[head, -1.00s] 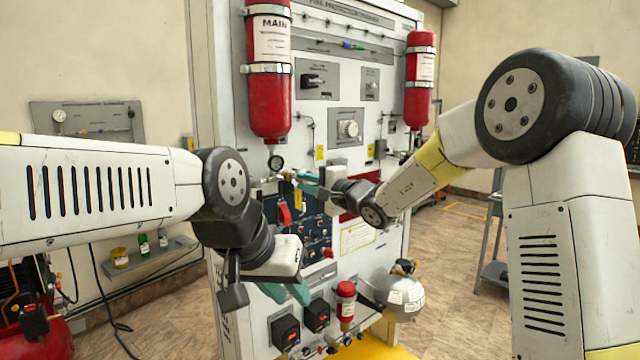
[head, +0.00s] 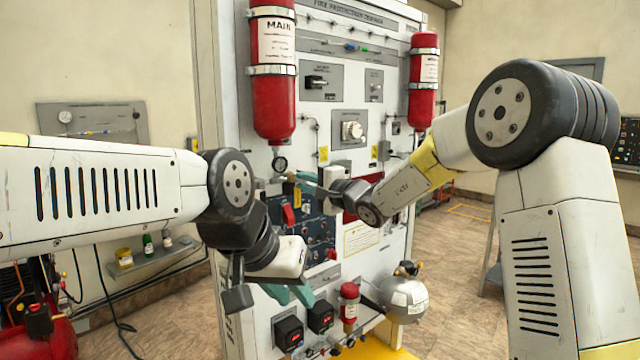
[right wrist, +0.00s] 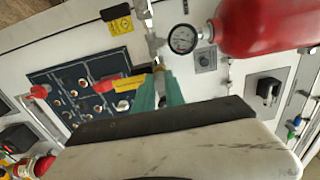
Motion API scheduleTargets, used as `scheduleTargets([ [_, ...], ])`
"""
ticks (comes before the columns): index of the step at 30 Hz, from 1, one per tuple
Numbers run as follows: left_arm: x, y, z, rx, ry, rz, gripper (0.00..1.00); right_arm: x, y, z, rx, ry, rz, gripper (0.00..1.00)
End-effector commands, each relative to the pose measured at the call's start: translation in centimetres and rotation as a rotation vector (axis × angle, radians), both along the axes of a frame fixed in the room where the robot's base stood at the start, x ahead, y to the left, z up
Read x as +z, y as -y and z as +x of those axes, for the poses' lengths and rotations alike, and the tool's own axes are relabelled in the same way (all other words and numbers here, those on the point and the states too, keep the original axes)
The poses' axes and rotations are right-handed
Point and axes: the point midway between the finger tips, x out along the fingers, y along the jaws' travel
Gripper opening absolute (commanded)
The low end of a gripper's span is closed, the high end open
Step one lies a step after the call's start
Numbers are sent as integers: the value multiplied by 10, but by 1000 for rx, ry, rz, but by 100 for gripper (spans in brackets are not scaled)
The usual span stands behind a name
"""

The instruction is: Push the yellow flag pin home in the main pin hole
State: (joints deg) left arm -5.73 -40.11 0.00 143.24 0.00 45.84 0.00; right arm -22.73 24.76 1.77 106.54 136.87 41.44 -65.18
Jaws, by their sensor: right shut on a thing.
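My right gripper (head: 304,177) is at the panel just below the gauge of the MAIN cylinder (head: 272,95). Its teal fingers also show in the right wrist view (right wrist: 158,87), shut on the yellow flag pin. The pin's yellow flag (right wrist: 124,84) sticks out beside the fingers and shows small in the head view (head: 298,197). The fingertips are close to the metal valve fitting (right wrist: 154,42). The pin's shaft and the main pin hole are hidden or too small to tell, so I cannot see how deep the pin sits. My left gripper (head: 289,293) appears open and empty, low before the panel.
The round gauge (right wrist: 183,39) and the red cylinder are close to the right fingers. A red flag or lever (head: 288,214) is just below them on the dark blue switch panel (head: 318,232). A silver tank (head: 406,299) stands lower right.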

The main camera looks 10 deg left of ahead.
Motion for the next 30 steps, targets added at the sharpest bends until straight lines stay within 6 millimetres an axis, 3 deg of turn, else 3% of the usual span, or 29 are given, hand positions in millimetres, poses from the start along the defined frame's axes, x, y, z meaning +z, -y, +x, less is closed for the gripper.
scheduleTargets([
  [17, 0, 0, 0, 0, 0, 0, 28, 0, -9, 8, -1, 1, 1, 0],
  [18, 0, 0, 0, 0, 0, 0, 28, 0, -9, 7, -1, 1, 1, 22],
  [21, 0, 0, 0, 0, 0, 0, 28, 0, -9, 7, -1, 1, 1, 40],
  [30, 0, 0, 0, 0, 0, 0, 28, 0, -8, 6, -1, 0, 0, 40],
])
